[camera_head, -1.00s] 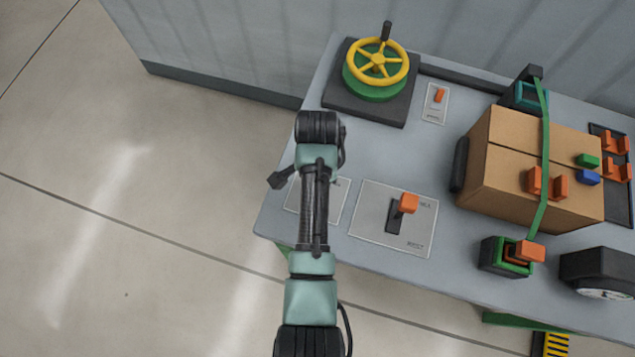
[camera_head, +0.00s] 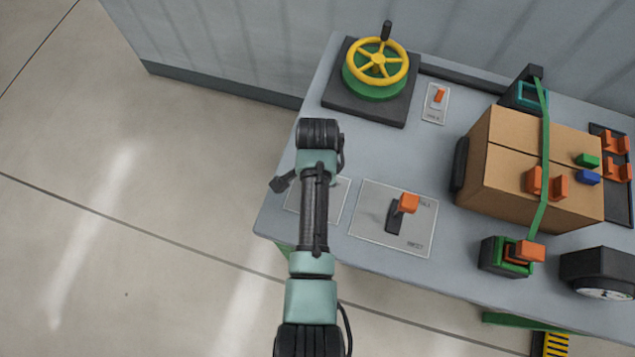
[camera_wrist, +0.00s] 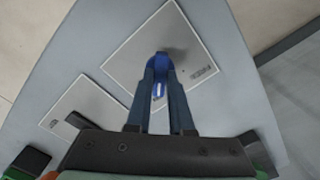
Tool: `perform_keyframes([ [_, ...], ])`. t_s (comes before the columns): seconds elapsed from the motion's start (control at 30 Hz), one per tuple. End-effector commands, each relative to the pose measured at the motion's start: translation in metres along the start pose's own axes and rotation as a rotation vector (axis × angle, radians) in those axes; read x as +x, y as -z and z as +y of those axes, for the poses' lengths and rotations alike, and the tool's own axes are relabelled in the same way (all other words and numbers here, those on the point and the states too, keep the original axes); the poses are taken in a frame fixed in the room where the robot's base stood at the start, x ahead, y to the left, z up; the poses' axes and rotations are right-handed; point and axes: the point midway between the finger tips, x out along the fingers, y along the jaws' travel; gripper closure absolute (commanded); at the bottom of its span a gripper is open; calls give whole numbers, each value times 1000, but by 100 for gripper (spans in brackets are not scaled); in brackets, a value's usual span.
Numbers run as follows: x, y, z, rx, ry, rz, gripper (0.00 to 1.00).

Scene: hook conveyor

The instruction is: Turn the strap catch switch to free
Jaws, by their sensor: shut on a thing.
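In the wrist view, my gripper (camera_wrist: 158,98) is shut on a blue switch handle (camera_wrist: 158,63). The handle stands on a pale square plate (camera_wrist: 128,62) with a small label that is too blurred to read. My fingers hide part of the handle. In the head view, my arm covers the middle of a pale plate (camera_head: 335,204) near the table's left corner, and neither the handle nor my fingertips can be made out there. I cannot read which setting the handle points to.
Right of my arm is a plate with an orange-knobbed lever (camera_head: 408,203). Behind are a yellow handwheel (camera_head: 377,62) and a small orange toggle (camera_head: 439,96). A strapped cardboard box (camera_head: 500,165) and a green-black buckle (camera_head: 506,256) stand farther right. Floor lies open at left.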

Motion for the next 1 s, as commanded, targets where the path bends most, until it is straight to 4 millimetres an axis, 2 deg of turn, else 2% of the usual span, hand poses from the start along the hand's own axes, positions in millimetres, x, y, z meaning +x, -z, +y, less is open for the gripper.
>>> perform_keyframes([
  [0.27, -1, 0, 0, -26, -1, 0, 100],
  [0.47, -2, 0, 0, -118, 0, 0, 100],
  [1.0, -2, 1, 0, -602, -2, 0, 100],
])
